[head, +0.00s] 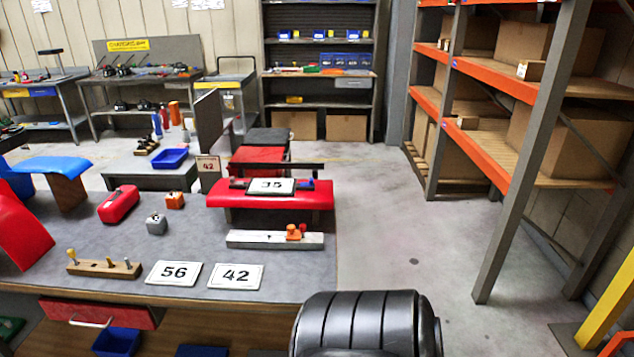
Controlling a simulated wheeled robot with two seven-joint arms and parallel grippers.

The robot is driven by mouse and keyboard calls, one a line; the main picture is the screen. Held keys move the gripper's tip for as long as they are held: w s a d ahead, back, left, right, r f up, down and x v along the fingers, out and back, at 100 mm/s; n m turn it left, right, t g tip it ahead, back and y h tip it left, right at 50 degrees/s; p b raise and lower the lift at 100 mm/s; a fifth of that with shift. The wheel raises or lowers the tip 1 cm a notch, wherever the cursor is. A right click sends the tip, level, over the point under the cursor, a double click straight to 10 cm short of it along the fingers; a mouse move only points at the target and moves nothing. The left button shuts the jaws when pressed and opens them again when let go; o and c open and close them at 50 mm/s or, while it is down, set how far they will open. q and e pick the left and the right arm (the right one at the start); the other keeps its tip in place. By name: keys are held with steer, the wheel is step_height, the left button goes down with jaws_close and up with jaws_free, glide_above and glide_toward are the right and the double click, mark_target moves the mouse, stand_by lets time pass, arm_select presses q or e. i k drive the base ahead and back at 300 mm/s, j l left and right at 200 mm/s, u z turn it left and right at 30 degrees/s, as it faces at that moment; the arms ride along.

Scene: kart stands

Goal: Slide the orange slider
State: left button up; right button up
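The orange slider (295,232) is a small orange block with a rounded knob on top. It sits on a long pale grey rail (262,240) near the right front edge of the grey workbench top (210,222). The slider is toward the right end of the rail, with a bare stretch of rail to its left. Several small dark spots show on the rail. Neither my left gripper nor my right gripper is in view, and nothing touches the slider.
A red padded stand with a "35" plate (270,186) stands behind the rail. Plates "56" (173,273) and "42" (236,276), and a wooden block with pegs (104,268), lie in front. A black ribbed, tyre-like shape (363,325) is at bottom centre. Open floor (410,240) lies right.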

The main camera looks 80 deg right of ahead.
mark_target(292, 234)
steer(key=k+z, duration=0.1)
steer(key=z, duration=1.95)
